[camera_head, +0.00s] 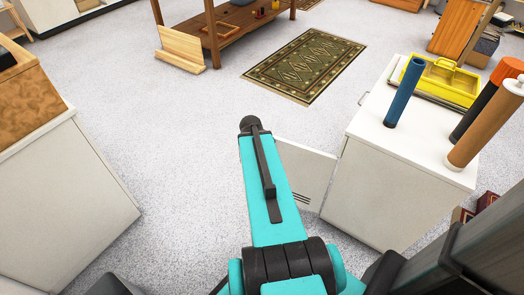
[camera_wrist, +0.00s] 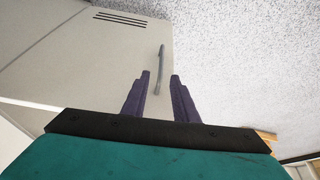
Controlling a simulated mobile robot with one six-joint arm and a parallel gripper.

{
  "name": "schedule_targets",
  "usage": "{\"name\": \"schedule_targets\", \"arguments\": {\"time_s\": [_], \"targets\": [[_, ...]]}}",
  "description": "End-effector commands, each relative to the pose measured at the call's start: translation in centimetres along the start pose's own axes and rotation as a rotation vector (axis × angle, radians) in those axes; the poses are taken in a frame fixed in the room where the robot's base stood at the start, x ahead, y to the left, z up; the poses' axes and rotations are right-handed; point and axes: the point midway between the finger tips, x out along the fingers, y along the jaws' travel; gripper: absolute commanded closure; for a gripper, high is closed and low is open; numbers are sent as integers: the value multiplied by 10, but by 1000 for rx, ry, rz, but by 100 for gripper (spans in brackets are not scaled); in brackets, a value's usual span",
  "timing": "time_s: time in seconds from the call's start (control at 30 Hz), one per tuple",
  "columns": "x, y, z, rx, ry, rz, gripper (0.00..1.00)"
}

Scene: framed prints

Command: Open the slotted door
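The slotted door is a pale panel (camera_head: 312,170) standing out at an angle from the white cabinet (camera_head: 375,190) in the head view, so it is at least partly open. My teal arm covers part of it. In the wrist view the door (camera_wrist: 85,60) fills the upper left, with dark slots (camera_wrist: 122,19) near the top and a thin grey handle (camera_wrist: 159,72) near its right edge. My gripper (camera_wrist: 160,75) is open, its two dark fingers apart. The handle appears between the fingertips in the picture; I cannot tell whether they touch it. The fingers are hidden in the head view.
A blue cylinder (camera_head: 404,92), other rolls and a yellow box (camera_head: 452,82) stand on the cabinet top. Another white cabinet (camera_head: 70,200) stands at the left. The grey floor (camera_head: 190,130) between is clear, with a green rug (camera_head: 306,63) farther back.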

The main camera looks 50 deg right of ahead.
Motion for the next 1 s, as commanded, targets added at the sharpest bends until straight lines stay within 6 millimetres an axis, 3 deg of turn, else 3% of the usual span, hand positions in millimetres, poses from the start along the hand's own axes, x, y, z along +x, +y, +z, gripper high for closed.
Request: {"name": "schedule_targets", "arguments": {"time_s": [0.03, 1.0], "targets": [[-8, 0, -1, 0, 0, 0, 74], [-42, 1, -1, 0, 0, 1, 74]]}}
